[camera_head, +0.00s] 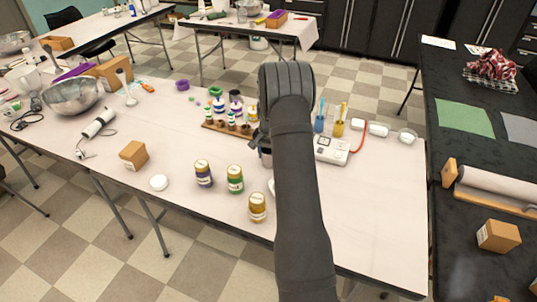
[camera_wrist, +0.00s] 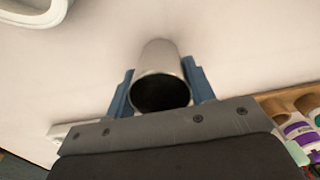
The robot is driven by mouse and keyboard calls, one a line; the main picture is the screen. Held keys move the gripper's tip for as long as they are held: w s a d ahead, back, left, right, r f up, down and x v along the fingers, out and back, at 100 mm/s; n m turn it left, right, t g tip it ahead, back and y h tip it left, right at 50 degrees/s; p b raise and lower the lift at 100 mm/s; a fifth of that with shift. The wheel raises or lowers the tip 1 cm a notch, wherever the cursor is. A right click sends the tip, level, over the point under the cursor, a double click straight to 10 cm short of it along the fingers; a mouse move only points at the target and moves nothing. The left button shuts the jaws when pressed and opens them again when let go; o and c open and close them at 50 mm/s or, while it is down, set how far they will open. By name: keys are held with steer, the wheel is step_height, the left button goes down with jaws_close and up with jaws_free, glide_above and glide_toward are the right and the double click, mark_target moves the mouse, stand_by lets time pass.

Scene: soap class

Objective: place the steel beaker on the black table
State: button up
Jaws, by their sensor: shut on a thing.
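The steel beaker (camera_wrist: 161,63) is between the blue fingers of my gripper (camera_wrist: 160,88) in the wrist view, with its dark open mouth facing the camera. My gripper is shut on it, one finger on each side. In the head view my arm hides most of the beaker and the gripper (camera_head: 262,143), which are over the middle of the white table (camera_head: 380,215). I cannot tell whether the beaker touches the white table. The black table (camera_head: 455,165) stands at the right, apart from the white one.
A brown box (camera_head: 497,236), a roller on a wooden stand (camera_head: 495,188), a green mat (camera_head: 464,117) and a red-white cloth (camera_head: 491,64) occupy the black table. A wooden bottle rack (camera_head: 228,128), several jars (camera_head: 235,179) and a scale (camera_head: 332,150) surround my arm.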

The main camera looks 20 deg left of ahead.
steer(key=o, duration=1)
steer(key=shift+o, duration=0.3)
step_height(320, 180, up, 12)
steer(key=shift+r, duration=0.15)
